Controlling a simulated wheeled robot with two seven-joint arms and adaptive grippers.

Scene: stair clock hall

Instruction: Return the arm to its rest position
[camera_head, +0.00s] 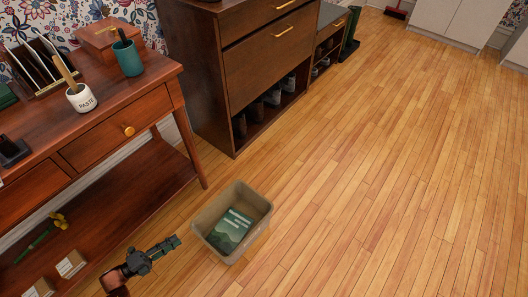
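My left gripper (168,246) comes in from the bottom left, low over the floor, and its dark fingers point right toward the bin. It is small and seen from an angle where I cannot tell whether the fingers are open or shut. Nothing clearly shows held in it. The grey-beige bin (256,234) stands on the floor just right of the fingertips, with a small gap between them in the picture. A green booklet-like item (230,231) with a pale hill pattern lies inside the bin. My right gripper is not in view.
A reddish wooden console table (120,110) stands at left, holding a teal cup (127,58), a white paste pot (81,98) and a wooden box (104,38). Its lower shelf (110,215) is near my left arm. A dark cabinet (225,95) stands behind. Floor at right is clear.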

